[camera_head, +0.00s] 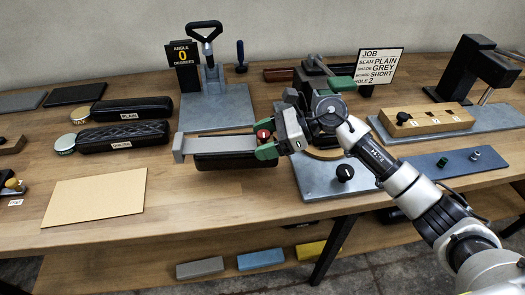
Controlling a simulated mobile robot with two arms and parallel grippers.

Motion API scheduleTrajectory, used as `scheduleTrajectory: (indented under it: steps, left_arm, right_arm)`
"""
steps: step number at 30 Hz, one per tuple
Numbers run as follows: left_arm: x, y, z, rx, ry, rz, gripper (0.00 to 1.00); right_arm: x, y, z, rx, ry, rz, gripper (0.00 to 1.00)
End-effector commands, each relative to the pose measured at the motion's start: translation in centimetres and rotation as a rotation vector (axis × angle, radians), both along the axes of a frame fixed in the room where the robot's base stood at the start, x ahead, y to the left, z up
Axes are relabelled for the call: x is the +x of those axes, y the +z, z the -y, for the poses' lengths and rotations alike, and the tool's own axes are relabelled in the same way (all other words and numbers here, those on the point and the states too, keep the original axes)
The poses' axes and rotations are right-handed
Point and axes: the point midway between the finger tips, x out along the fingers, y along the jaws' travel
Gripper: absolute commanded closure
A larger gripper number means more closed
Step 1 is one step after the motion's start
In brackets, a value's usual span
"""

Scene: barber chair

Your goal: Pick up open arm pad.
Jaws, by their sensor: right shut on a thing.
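My right gripper (265,143) is at the middle of the head view, with green fingertips, and is shut on the right end of the open arm pad. The open arm pad (222,145) is a flat grey bar with a raised block at its left end and a black padded part below it. It lies nearly level across the view, in front of the grey plate. The gripper hides its right end. I cannot tell how far it is above the table. My left gripper is not in view.
A grey plate with a black-handled fixture (215,105) stands behind the pad. A black plain pad (131,110) and a black quilted pad (123,137) lie at left, above a tan board (95,197). A JOB sign (378,67) stands at the back right.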

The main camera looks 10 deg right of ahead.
Motion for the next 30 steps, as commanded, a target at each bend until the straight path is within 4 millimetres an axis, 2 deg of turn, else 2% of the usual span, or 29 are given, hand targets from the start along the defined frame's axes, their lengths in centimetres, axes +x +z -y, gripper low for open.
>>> scheduleTrajectory:
  steps: [1, 7, 8, 15, 21, 30]
  left_arm:
    - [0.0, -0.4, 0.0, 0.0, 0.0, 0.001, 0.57]
    - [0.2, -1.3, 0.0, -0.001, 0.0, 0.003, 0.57]
    - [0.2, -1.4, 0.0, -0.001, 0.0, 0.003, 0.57]
    - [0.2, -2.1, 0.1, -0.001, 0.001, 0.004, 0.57]
    - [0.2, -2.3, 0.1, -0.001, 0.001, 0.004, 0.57]
    - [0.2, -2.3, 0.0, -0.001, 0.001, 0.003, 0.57]
  right_arm:
    - [-0.7, 0.4, 1.2, 0.0, -0.003, 0.003, 0.68]
    - [-3.6, 3.0, 4.5, -0.002, -0.003, 0.003, 0.68]
    - [-4.0, 3.4, 5.0, -0.001, -0.002, 0.004, 0.74]
    - [-6.5, 5.8, 7.9, 0.0, -0.002, 0.001, 0.74]
    - [-7.3, 6.6, 8.8, 0.001, 0.0, 0.0, 0.74]
    - [-7.4, 6.8, 8.9, 0.002, 0.0, 0.0, 0.74]
